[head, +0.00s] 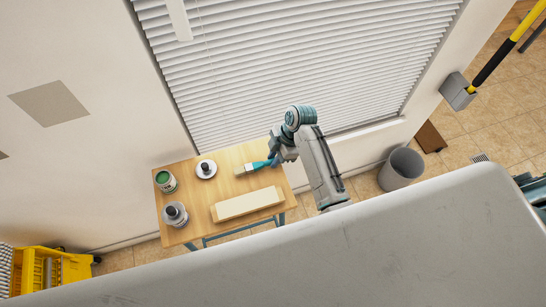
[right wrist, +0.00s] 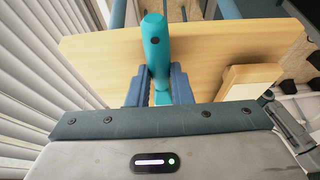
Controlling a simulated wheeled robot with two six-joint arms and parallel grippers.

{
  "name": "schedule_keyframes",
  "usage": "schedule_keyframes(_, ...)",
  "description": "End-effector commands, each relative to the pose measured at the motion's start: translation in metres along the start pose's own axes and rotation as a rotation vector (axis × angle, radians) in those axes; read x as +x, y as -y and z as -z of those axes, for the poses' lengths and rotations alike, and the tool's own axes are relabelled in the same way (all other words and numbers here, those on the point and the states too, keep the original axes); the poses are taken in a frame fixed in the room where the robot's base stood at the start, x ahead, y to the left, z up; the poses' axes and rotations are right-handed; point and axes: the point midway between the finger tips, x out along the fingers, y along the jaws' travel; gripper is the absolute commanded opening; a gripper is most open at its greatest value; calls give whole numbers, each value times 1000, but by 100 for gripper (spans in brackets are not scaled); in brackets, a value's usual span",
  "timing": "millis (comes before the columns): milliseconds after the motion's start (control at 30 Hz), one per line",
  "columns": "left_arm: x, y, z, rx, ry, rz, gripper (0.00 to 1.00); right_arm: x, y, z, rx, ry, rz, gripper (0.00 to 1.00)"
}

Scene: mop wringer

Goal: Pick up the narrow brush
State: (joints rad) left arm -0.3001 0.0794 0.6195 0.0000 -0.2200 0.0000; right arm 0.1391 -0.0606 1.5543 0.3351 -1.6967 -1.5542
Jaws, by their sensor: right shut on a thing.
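The narrow brush (head: 256,166) has a teal handle and a pale head. It is over the back right part of a small wooden table (head: 225,187), its head pointing left in the head view. My right gripper (head: 273,160) is shut on its handle. In the right wrist view the teal handle (right wrist: 156,45) stands between the two blue fingers of the gripper (right wrist: 160,88). I cannot tell whether the brush touches the tabletop. My left gripper is not in view.
The table also holds a green-topped can (head: 165,181), a grey can (head: 175,214), a white round dish (head: 206,169) with a dark item, and a long pale block (head: 248,204). Window blinds (head: 290,60) rise behind. A grey bin (head: 401,168) stands right; a yellow bucket (head: 50,268) is lower left.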

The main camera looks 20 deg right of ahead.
Motion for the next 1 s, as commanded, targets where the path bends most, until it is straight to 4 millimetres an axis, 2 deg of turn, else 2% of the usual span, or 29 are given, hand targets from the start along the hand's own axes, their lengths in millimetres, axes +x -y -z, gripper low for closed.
schedule_keyframes(33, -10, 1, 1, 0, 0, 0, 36, -8, 0, 3, 0, 0, 0, 0)
schedule_keyframes(267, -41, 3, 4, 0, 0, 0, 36, -33, 0, 14, 0, 0, 0, 0)
schedule_keyframes(500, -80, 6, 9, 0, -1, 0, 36, -30, 57, 34, 3, -3, 4, 0)
schedule_keyframes(567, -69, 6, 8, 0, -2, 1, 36, -21, 70, 36, 1, -3, 1, 0)
schedule_keyframes(800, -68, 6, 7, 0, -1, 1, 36, -19, 118, 53, 1, -3, 1, 0)
schedule_keyframes(1000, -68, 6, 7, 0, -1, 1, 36, -19, 142, 62, 0, -1, 0, 0)
